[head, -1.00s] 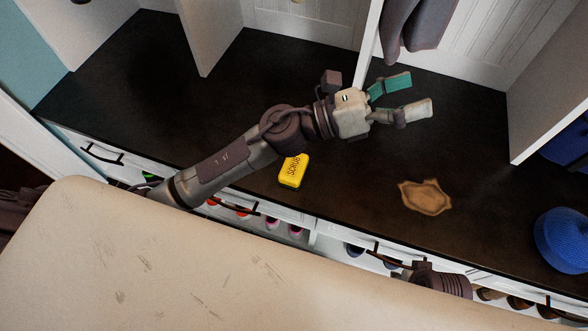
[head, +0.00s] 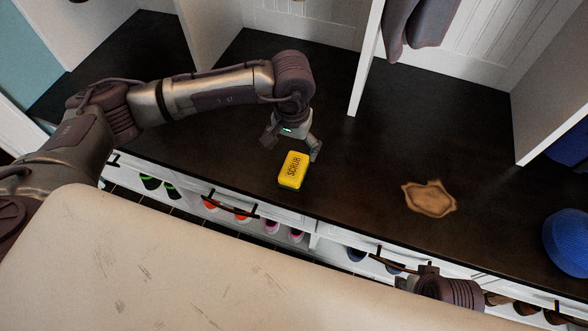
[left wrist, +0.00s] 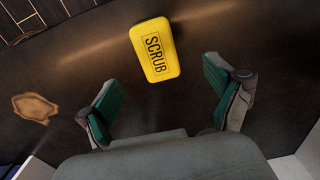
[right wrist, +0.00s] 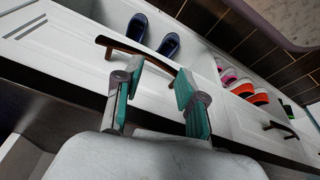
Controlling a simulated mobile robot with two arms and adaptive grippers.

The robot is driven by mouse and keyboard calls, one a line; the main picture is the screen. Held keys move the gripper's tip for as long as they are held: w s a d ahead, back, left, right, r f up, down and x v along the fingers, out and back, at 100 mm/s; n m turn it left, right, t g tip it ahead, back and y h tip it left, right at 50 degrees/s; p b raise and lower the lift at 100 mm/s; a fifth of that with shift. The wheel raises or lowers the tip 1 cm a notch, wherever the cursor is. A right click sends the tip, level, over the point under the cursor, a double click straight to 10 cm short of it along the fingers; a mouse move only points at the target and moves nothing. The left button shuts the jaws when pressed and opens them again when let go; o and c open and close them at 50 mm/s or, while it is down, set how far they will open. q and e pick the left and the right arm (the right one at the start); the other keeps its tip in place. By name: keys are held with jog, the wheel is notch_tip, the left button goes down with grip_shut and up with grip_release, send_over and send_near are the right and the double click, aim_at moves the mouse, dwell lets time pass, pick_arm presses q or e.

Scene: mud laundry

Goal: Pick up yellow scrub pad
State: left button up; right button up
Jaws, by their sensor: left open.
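The yellow scrub pad (head: 293,170), marked SCRUB, lies flat on the dark bench top (head: 350,195) near its front edge. My left gripper (head: 291,147) is just behind the pad in the head view, pointing down, open and empty. In the left wrist view the pad (left wrist: 154,50) sits beyond the two spread fingertips (left wrist: 158,85), roughly centred between them and apart from both. In the head view only part of the right arm shows.
A brown stain-like patch (head: 429,198) is on the bench top right of the pad. A blue round object (head: 568,240) is at the far right. White dividers (head: 366,60) stand behind. Drawers with dark handles (head: 232,205) and shoes (right wrist: 168,44) are below the front edge.

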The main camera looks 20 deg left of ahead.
aim_at(293, 167)
pick_arm(q)
notch_tip(293, 167, down, 3)
jog(key=shift+f, duration=0.1)
jog(key=f, duration=0.2)
jog(key=f+b, duration=0.1)
jog(key=f, duration=0.1)
jog(key=shift+s+d+f, duration=0.1)
jog(key=shift+s+d, duration=0.1)
jog(key=shift+d, duration=0.05)
jog(key=shift+f, duration=0.5)
jog(key=c, duration=1.2)
pick_arm(e)
jog(key=v, duration=0.4)
jog(key=shift+w+r, duration=0.1)
jog(key=shift+r, duration=0.1)
